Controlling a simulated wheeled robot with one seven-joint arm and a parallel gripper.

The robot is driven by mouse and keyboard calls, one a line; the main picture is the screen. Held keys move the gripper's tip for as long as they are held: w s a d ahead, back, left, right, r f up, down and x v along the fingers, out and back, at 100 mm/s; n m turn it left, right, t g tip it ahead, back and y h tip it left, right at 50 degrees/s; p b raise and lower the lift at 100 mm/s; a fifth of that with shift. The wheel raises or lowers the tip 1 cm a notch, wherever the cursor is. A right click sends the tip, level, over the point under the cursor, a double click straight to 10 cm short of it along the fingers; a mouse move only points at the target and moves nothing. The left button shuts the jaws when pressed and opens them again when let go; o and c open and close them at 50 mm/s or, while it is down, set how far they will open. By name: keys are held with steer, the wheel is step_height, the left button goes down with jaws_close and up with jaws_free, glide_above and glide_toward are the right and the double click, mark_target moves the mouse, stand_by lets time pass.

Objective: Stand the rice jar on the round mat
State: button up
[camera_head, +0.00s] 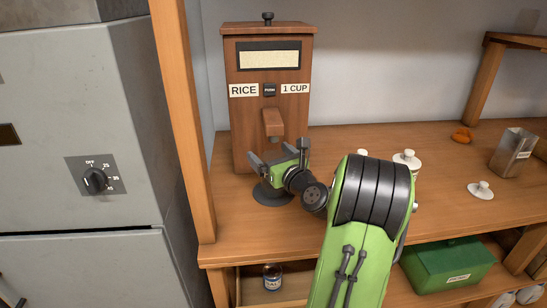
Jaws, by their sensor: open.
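The round mat (268,196) is a dark disc on the wooden counter, at the foot of the wooden rice dispenser (243,125). My gripper (279,157) is open above the mat, just in front of the dispenser and below its spout; it hides part of the mat. I see nothing held between its fingers. No jar with a readable rice label shows. A white lidded jar (407,161) stands on the counter behind my arm, partly hidden. I cannot tell which is the rice jar.
A green box (446,264) is on the lower shelf. A wooden post (183,115) and grey cabinet (75,140) bound the left.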

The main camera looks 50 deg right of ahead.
steer(key=b+v, duration=0.1)
steer(key=v, duration=1.1)
steer(key=shift+r, duration=0.1)
